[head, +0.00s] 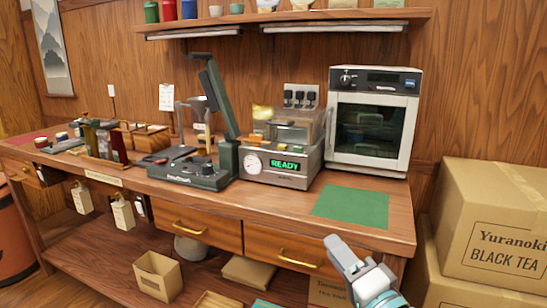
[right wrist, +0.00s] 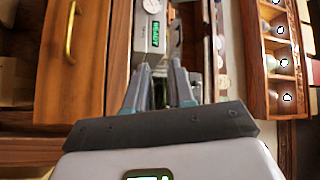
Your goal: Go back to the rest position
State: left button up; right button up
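My right gripper (head: 338,248) is at the lower right in the head view, in front of the bench's front edge and below the green mat (head: 350,207). Its two fingers also show in the right wrist view (right wrist: 158,72), apart with a gap between them. I see nothing held in the gap. The gripper touches nothing that I can see. My left gripper is not in view.
The wooden bench (head: 408,228) carries a dark green press (head: 190,172), a machine reading READY (head: 283,166) and a white oven (head: 372,118). Drawers with brass handles (head: 190,229) face front. Cardboard boxes (head: 492,223) stand at the right. The green mat is empty.

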notch_tip(320, 180, down, 29)
jog(key=d+m+g+h, duration=0.1)
jog(key=d+g+h, duration=0.1)
jog(key=g+h, duration=0.35)
jog(key=s+a+f+n+g+y, duration=0.15)
jog(key=s+f+n+g, duration=0.35)
jog(key=s+f+g, duration=1.15)
jog(key=s+r+n+t+p, duration=0.1)
jog(key=s+r+t+p, duration=0.1)
jog(key=r+p, duration=0.8)
jog(key=s+r+n+t+p, duration=0.2)
jog(key=s+r+p, duration=0.2)
jog(key=r+p, duration=0.6)
jog(key=p, duration=0.4)
jog(key=shift+s, duration=0.35)
